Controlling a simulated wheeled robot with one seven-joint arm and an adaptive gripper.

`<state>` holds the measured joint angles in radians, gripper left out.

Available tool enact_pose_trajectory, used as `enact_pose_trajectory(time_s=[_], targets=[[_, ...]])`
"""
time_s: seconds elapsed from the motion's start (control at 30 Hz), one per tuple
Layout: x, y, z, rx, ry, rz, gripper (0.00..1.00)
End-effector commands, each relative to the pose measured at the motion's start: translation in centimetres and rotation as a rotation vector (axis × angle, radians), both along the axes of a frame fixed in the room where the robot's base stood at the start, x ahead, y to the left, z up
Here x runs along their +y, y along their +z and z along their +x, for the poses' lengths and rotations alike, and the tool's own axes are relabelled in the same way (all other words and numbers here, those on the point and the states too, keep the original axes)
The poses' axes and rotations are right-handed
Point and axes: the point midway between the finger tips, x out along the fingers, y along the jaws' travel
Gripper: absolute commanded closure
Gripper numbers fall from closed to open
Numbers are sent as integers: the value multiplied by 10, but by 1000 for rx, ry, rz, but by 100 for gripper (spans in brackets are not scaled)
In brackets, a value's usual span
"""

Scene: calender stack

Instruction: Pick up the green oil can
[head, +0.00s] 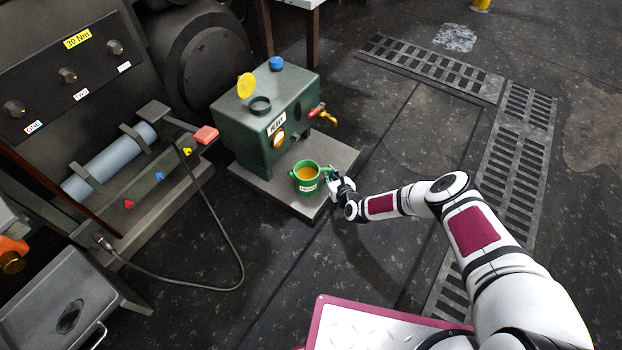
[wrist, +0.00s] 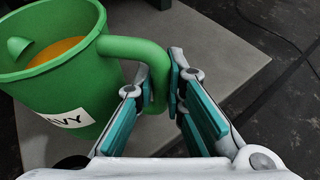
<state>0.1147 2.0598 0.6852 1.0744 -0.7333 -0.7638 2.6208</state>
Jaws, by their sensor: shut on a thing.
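The green oil can (head: 307,179) is an open-topped jug with a white label and amber oil inside. It stands upright on, or just above, the grey plinth in front of the green tank; I cannot tell which. In the wrist view the can (wrist: 70,80) fills the left side, with its label partly readable as "VY" and its handle to the right. My gripper (head: 338,186) is at the can's right side. In the wrist view my gripper (wrist: 161,92) has its teal-padded fingers shut on the handle, one on each side.
The dark green tank (head: 262,120) with a "HEAVY"-like label, yellow cap (head: 246,86) and red-handled tap (head: 318,111) stands behind the can on the plinth (head: 335,156). A cable (head: 232,245) loops over the floor at left. Floor right of the plinth is clear, with grates (head: 430,66).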

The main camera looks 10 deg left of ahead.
Motion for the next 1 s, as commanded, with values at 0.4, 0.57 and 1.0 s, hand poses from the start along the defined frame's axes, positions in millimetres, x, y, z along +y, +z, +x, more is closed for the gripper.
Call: enact_pose_trajectory(time_s=[0.4, 0.57, 1.0], targets=[[0, 7, 1, -1, -1, 2, 100], [0, 15, 1, -1, -1, 2, 100], [-4, 38, -12, 2, -1, 2, 100]])
